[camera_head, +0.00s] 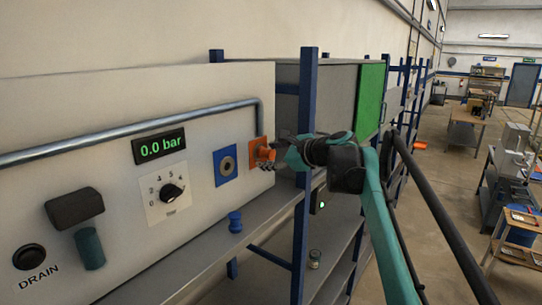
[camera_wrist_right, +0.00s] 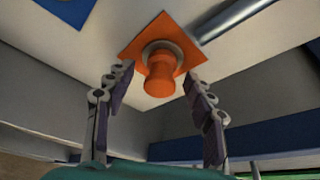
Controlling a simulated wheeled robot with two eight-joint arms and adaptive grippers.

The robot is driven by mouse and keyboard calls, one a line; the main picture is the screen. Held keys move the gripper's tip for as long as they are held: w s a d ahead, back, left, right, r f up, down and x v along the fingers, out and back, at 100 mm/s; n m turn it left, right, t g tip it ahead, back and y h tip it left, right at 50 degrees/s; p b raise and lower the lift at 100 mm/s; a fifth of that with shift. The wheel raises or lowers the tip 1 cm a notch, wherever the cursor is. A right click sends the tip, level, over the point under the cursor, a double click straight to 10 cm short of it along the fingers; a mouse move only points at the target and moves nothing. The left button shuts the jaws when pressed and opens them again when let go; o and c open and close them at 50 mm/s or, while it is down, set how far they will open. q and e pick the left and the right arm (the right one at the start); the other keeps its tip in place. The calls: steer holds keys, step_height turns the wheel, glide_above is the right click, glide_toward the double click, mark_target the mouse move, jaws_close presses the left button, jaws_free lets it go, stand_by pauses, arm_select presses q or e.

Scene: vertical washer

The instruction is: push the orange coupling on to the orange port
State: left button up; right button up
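The orange coupling (camera_head: 265,153) is at the orange port plate (camera_head: 254,144) on the white panel. In the right wrist view the coupling (camera_wrist_right: 160,82) sticks out from the grey ring at the middle of the orange square plate (camera_wrist_right: 137,42). I cannot tell whether it is fully seated. My right gripper (camera_head: 272,165) is at the coupling's free end. In its wrist view, the open fingers (camera_wrist_right: 158,78) stand on both sides of the coupling, with a visible gap on the left; contact on the right is unclear. My left gripper is not in view.
A blue port plate (camera_head: 225,177) is left of the orange one. A blue coupling (camera_head: 235,222) stands on the ledge below. The gauge reads 0.0 bar (camera_head: 161,146). A grey pipe (camera_head: 130,131) runs above, and a blue rack post (camera_head: 304,200) rises close to my right arm.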

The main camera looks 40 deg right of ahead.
steer(key=v, duration=1.2)
